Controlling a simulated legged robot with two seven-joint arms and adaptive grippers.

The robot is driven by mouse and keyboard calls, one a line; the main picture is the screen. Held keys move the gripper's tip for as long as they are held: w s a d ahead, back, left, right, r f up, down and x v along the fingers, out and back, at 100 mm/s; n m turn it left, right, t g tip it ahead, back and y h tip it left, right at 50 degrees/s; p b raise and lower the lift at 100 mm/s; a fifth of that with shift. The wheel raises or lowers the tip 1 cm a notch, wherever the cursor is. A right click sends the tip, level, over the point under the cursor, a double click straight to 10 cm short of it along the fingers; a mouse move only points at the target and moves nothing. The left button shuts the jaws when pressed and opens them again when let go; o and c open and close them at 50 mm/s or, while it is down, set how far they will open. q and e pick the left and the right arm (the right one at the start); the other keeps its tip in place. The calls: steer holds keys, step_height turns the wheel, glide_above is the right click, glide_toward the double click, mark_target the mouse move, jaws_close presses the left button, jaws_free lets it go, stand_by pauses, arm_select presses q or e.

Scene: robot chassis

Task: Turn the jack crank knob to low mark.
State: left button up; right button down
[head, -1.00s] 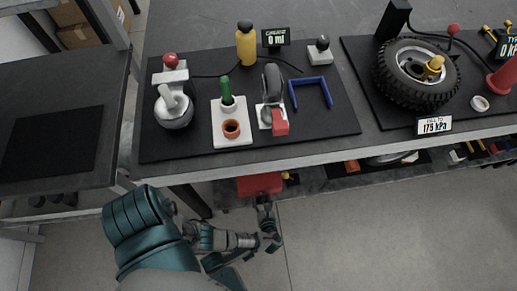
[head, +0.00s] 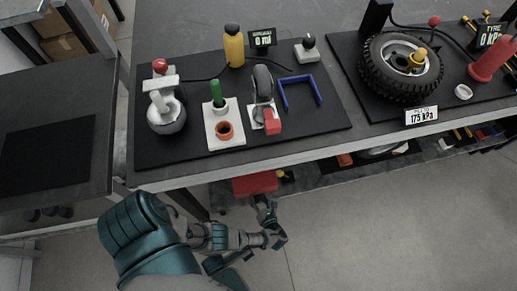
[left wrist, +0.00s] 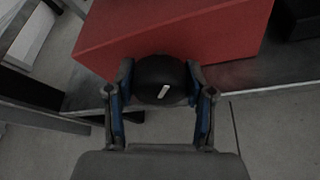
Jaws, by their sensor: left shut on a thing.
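The black jack crank knob (left wrist: 160,72) shows in the left wrist view, with a short white line on its face, tilted a little right of upright. It sits at the front of a red box-shaped body (left wrist: 185,35); this red body also shows under the bench edge in the head view (head: 255,184). My left gripper (left wrist: 160,84) is shut on the knob, one finger on each side. In the head view my left gripper (head: 264,211) is just below the red body, and the knob cannot be made out. I see no low mark. My right gripper is not in view.
The bench (head: 300,155) overhangs the red body. On it stand a yellow bottle (head: 234,48), a blue bracket (head: 300,92) and a tyre (head: 378,70). A lower shelf (head: 330,172) holds parts to the right. The floor (head: 390,235) in front is clear.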

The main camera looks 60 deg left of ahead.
arm_select(q)
steer(key=o, duration=1.1)
steer(key=shift+d, duration=0.15)
steer(key=shift+o, duration=0.2)
steer(key=v, duration=1.2)
steer(key=shift+w, duration=0.1)
